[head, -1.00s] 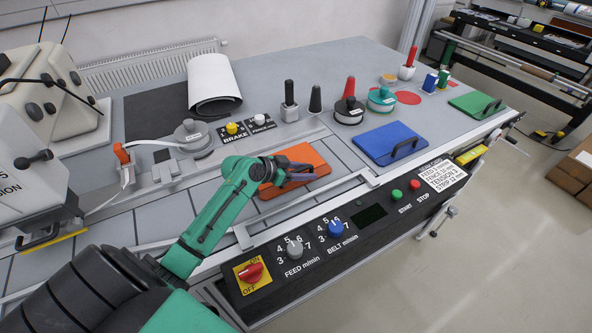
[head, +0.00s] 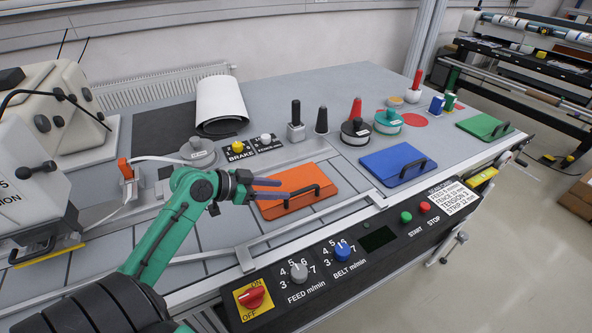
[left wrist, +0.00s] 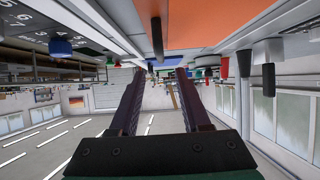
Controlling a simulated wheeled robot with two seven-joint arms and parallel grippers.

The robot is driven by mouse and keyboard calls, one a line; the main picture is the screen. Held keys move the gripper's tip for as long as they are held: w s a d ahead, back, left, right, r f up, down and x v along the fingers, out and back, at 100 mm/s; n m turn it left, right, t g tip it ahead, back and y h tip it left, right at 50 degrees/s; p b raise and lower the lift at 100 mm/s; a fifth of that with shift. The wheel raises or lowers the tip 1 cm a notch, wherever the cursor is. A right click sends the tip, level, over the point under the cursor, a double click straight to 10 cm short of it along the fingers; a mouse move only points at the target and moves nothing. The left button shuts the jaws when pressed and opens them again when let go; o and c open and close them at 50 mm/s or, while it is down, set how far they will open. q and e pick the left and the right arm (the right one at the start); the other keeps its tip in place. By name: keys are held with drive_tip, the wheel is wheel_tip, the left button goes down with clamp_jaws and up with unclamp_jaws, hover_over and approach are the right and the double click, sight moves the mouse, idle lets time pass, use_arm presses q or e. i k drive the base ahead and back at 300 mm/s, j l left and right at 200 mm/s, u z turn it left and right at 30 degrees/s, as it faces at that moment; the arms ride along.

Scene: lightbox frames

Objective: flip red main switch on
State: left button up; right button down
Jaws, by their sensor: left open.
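The red main switch (head: 252,296) is a rotary knob on a yellow plate (head: 263,308), at the left end of the black control panel. The plate reads ON at the top and OFF at the bottom left. The knob's exact setting is hard to tell. My left gripper (head: 286,189) is open and empty, over the orange plate's left part, well above and behind the switch in the picture. Its two fingers also show apart in the left wrist view (left wrist: 160,72), where the switch does not show. My right gripper is not in view.
The panel also holds a grey feed knob (head: 299,272), a blue belt knob (head: 342,252), a green start button (head: 406,217) and a red stop button (head: 425,207). An orange plate with a black handle (head: 302,197) lies behind it. The floor in front is clear.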

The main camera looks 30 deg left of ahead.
sight(253, 298)
drive_tip(key=k, duration=1.5)
